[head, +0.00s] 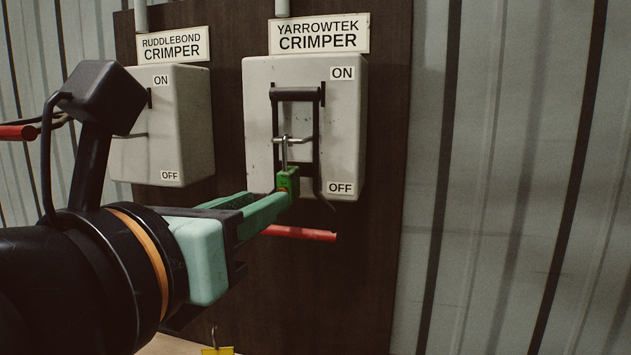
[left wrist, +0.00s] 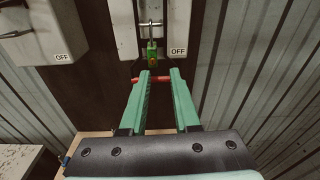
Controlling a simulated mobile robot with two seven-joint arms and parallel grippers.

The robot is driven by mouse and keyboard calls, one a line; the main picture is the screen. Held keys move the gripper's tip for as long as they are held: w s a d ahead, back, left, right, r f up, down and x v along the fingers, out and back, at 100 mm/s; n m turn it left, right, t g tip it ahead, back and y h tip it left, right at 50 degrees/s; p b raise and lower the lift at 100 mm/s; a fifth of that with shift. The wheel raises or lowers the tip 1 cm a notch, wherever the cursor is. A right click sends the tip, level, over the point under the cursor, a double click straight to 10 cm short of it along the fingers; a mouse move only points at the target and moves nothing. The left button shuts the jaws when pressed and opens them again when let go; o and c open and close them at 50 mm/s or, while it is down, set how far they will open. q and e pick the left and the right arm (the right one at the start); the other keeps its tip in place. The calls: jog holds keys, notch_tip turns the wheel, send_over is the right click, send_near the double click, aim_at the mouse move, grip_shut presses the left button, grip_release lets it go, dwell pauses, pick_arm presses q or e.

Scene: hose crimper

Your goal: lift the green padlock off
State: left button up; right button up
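The green padlock (head: 288,182) hangs upright by its metal shackle from the hasp at the front of the Yarrowtek Crimper switch box (head: 262,120). It also shows in the left wrist view (left wrist: 152,53), beyond the fingertips. My left gripper (head: 280,203) has pale green fingers reaching up toward the padlock from the lower left. In the left wrist view the fingers (left wrist: 160,74) are apart with nothing gripped between them, and the padlock is just past the left fingertip. Whether a finger touches it I cannot tell. My right gripper is not in view.
A red lever grip (head: 300,233) sticks out below the Yarrowtek box, close to my left fingers. The Ruddlebond Crimper box (head: 180,115) is to the left. A yellow object with a metal loop (head: 217,351) is at the bottom edge. Open space lies right of the panel.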

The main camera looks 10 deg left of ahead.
aim_at(283, 177)
pick_arm(q)
jog(key=shift+y, duration=0.3)
jog(key=w+p, duration=0.1)
jog(key=w+r+p, duration=0.1)
jog(key=w+p, duration=0.2)
jog(key=w, duration=0.1)
jog(key=shift+w+a+r, duration=0.1)
jog(key=shift+a+r, duration=0.1)
jog(key=shift+a, duration=0.15)
jog(key=shift+w+f+p, duration=0.3)
jog(key=shift+w+p, duration=0.25)
jog(key=shift+w, duration=0.3)
jog(key=w, duration=0.3)
jog(key=w+p, duration=0.1)
jog(key=w, duration=0.1)
jog(key=shift+f, duration=0.4)
jog(key=shift+s, duration=0.1)
jog(key=shift+c, duration=0.3)
grip_shut()
